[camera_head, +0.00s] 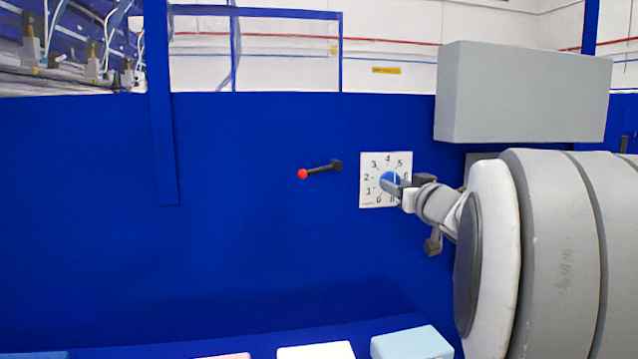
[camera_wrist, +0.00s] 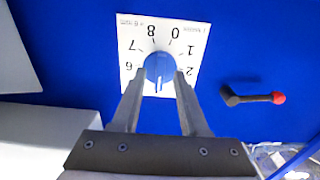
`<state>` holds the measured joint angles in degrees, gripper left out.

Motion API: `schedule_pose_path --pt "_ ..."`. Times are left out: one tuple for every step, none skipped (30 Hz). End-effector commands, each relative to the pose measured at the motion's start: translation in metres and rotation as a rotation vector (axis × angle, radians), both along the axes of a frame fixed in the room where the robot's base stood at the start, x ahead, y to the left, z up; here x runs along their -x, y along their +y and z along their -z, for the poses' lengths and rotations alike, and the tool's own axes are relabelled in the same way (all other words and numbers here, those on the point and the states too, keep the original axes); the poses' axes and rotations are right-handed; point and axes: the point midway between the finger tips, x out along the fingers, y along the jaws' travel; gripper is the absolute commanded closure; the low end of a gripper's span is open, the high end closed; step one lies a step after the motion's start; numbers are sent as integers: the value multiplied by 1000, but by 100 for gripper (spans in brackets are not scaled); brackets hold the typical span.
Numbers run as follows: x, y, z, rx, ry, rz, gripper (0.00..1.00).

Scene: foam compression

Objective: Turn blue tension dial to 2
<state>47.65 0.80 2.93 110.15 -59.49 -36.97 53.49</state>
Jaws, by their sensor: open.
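The blue dial (camera_head: 386,180) sits on a white numbered plate (camera_head: 367,201) on the blue wall. In the wrist view the blue dial (camera_wrist: 159,66) appears upside down, with 0, 1, 2 on the right and 6, 7, 8 on the left. A pale mark on the dial points down in that view, toward where 4 would be; the lower numbers are hidden. My gripper (camera_wrist: 160,73) is open, with one fingertip on each side of the dial. I cannot tell whether they touch it. In the head view my gripper (camera_head: 397,186) partly covers the dial and the plate's right side.
A black lever with a red ball tip (camera_head: 303,174) sticks out left of the plate; the lever (camera_wrist: 250,98) is right of it in the wrist view. A grey box (camera_head: 525,95) juts out at upper right. Pale blocks (camera_head: 316,351) lie along the bottom.

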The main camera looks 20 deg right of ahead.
Motion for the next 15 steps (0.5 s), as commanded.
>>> schedule_pose_path --pt "0 0 0 0 0 0 56" --pt "1 0 0 0 0 0 56" --pt "1 0 0 0 0 0 56" --pt "1 -1 0 0 0 0 56" --pt "1 -1 0 0 0 0 56" --pt "1 -1 0 0 0 0 56" --pt "1 -1 0 -1 0 0 56" --pt "1 -1 0 -1 0 0 56" --pt "1 -1 0 -1 0 0 56" --pt "1 -1 0 -1 0 0 56" --pt "1 -1 0 -1 0 0 56" --pt "1 -1 0 -1 0 0 62" --pt "1 -1 0 -1 0 0 67" --pt "1 -1 0 -1 0 0 72" --pt "1 -1 0 -1 0 0 80"
